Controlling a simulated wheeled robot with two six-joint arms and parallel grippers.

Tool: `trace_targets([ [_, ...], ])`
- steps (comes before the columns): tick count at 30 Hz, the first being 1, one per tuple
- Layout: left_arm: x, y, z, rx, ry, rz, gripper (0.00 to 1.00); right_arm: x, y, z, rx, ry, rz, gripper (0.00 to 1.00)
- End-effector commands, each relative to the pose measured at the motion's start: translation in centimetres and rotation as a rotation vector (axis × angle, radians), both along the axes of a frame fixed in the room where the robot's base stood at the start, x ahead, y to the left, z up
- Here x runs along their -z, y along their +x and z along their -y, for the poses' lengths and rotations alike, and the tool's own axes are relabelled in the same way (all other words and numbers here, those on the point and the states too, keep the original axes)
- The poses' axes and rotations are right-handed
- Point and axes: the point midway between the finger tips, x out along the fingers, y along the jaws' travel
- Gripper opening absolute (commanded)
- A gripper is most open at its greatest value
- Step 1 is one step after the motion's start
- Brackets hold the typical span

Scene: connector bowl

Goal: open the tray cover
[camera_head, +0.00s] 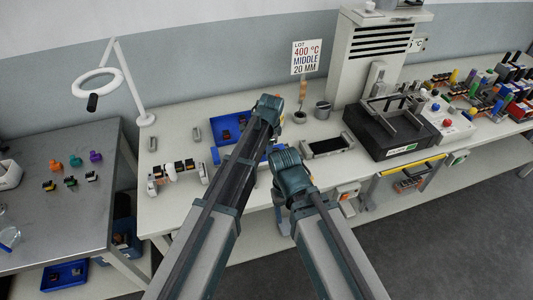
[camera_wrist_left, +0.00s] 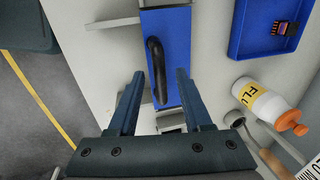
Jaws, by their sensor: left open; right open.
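The tray cover (camera_wrist_left: 178,25) is a flat blue plate with a black arched handle (camera_wrist_left: 157,70), seen from above in the left wrist view. In the head view a blue strip of it (camera_head: 270,153) shows beside my left arm, which hides most of it. My left gripper (camera_wrist_left: 160,75) is open, with one finger on each side of the handle and visible gaps to it. It also shows in the head view (camera_head: 267,107), its fingers hidden. My right gripper (camera_head: 288,164) is in front of the bench, lower and to the right, with its fingers hidden.
A blue tray (camera_wrist_left: 238,45) with a small connector lies beside the cover. A black fixture (camera_head: 385,133) is to the right. A ring lamp (camera_head: 98,83) and connectors are to the left.

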Motion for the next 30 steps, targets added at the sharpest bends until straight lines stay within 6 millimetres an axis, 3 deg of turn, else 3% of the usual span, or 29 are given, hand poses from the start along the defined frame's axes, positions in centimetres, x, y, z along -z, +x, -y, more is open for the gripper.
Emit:
trace_targets([
  [7, 0.02, 0.02, -0.02, 0.0, 0.0, 0.0, 0.5, 0.01, 0.0, 0.0, 0.0, 0.0, 0.0, 0.64],
  [16, 0.02, 0.0, 0.0, 0.0, 0.0, 0.0, 0.0, 0.02, 0.0, 0.0, 0.0, 0.0, 0.0, 0.64],
  [30, 0.02, 0.02, 0.01, 0.0, 0.0, 0.0, 0.0, 0.02, 0.0, 0.0, 0.0, 0.0, 0.0, 0.64],
])
